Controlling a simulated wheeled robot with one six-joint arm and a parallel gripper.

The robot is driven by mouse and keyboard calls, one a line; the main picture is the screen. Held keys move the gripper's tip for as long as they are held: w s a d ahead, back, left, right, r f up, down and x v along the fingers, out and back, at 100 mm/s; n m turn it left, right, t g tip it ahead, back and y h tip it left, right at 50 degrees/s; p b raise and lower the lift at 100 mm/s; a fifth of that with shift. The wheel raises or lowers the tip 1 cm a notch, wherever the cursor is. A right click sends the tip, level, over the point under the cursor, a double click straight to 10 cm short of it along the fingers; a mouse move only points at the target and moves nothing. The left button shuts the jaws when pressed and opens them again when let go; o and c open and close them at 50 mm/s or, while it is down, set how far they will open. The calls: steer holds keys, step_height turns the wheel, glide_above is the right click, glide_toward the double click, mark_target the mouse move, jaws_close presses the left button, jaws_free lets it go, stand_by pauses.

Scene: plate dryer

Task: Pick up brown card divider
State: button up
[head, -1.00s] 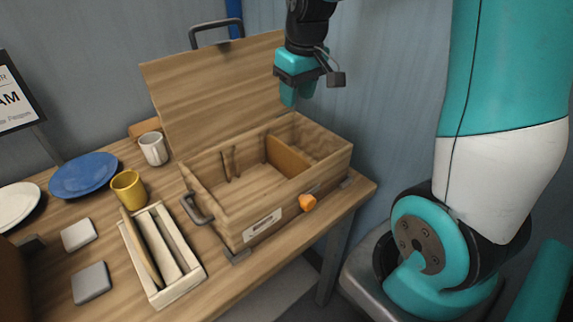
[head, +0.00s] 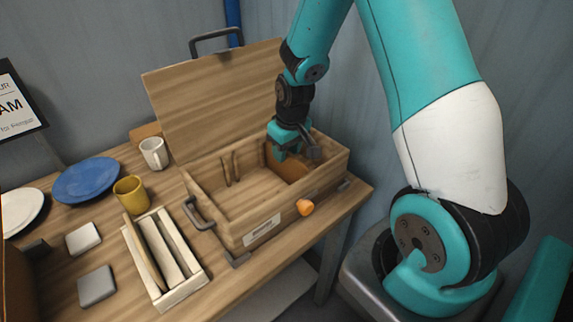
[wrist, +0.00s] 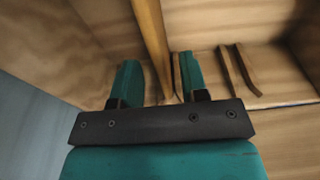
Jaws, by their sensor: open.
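The brown card divider (head: 290,168) stands on edge inside the open wooden box (head: 225,222), toward its right end. My gripper (head: 283,155) is lowered into the box at the divider, hiding part of its far end. In the wrist view, my gripper (wrist: 158,78) is open. The divider (wrist: 152,40) runs down into the gap between the two teal fingers, closer to the right finger. I cannot tell whether it touches that finger.
The raised lid (head: 215,95) stands behind the box. Two thin wooden strips (wrist: 238,70) are at the box wall. A slotted wooden tray (head: 165,260), yellow cup (head: 130,195), white mug (head: 154,153) and blue plate (head: 86,180) are left. An orange knob (head: 305,207) is in front.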

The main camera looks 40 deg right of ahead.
steer(key=shift+w+f, duration=0.1)
steer(key=shift+f, duration=0.7)
jaws_close()
steer(key=shift+r, duration=0.1)
step_height(320, 180, up, 20)
steer(key=b, duration=0.1)
steer(key=shift+b, duration=0.3)
